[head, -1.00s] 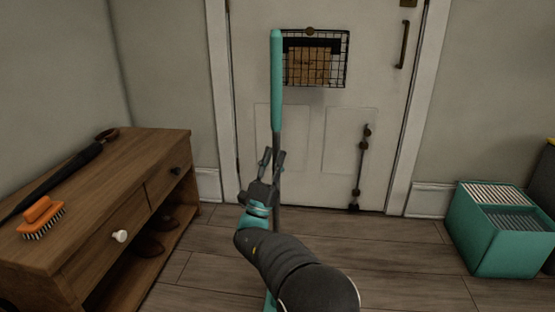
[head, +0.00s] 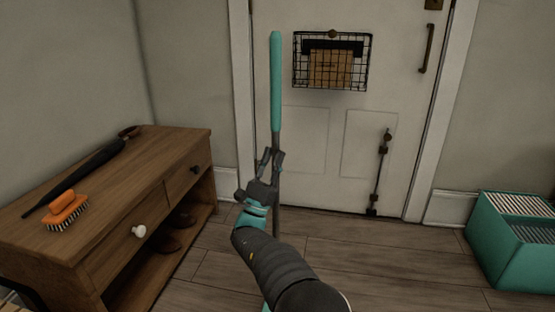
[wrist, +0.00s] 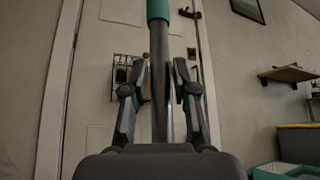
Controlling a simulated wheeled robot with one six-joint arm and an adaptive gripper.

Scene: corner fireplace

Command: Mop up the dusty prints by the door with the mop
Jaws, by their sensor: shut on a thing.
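The mop (head: 276,95) stands upright in front of the door, with a teal grip at the top and a dark grey pole below. My gripper (head: 269,160) is shut on the pole just below the teal grip. In the wrist view the pole (wrist: 159,90) runs between the two fingers of my gripper (wrist: 159,95). The mop head is hidden behind my arm, apart from a bit of teal at the bottom edge. The white door (head: 305,135) is shut. I cannot make out any dusty prints on the floor.
A wooden shoe bench (head: 100,215) stands at left, with an orange brush (head: 67,207) and a dark umbrella (head: 85,175) on top. A teal bin (head: 500,245) stands at right. Wooden floor (head: 400,260) between them is clear. A wire basket (head: 332,62) hangs on the door.

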